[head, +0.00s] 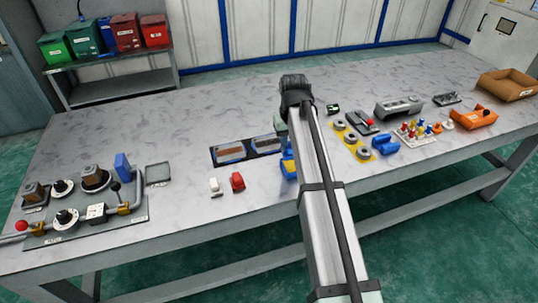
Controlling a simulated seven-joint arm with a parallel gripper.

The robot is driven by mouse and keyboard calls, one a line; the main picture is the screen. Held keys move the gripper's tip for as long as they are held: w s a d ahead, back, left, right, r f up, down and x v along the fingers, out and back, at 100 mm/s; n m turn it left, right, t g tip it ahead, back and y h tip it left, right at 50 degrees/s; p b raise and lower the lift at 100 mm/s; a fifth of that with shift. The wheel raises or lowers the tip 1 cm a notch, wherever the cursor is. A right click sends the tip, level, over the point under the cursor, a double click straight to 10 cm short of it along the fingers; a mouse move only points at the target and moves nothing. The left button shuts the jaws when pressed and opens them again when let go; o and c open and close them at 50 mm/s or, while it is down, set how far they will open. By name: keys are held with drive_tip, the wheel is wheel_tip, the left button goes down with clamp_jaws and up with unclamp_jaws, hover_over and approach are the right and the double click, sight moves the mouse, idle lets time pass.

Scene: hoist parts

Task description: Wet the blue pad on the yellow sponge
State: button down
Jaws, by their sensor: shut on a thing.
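My gripper (282,130) points down near the front middle of the table, mostly hidden behind my own arm. It is shut on a small blue piece (284,142), which looks like the blue pad; only a sliver of it shows. Just below it is the yellow sponge (288,155), with blue under or around it, partly covered by my arm. I cannot tell whether the pad touches the sponge or is a little above it.
A grey fixture board (120,235) is at far left. Yellow-based rings (351,139), pegs and an orange bin (473,118) are at right.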

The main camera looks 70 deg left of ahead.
drive_tip(key=shift+w+a+r, duration=0.25)
drive_tip(key=shift+w+r, duration=0.45)
drive_tip(key=shift+w, duration=0.2)
drive_tip(key=shift+s+n, duration=0.1)
drive_tip(key=shift+n, duration=0.2)
drive_tip(key=shift+d+n, duration=0.15)
drive_tip(key=shift+n, duration=0.25)
drive_tip(key=shift+f, duration=0.1)
drive_tip(key=shift+f, duration=0.1)
drive_tip(key=shift+s+f, duration=0.1)
drive_tip(key=shift+f, duration=3.05)
drive_tip(key=shift+f, duration=0.2)
drive_tip(key=shift+r, duration=0.15)
drive_tip(key=shift+r, duration=3.4)
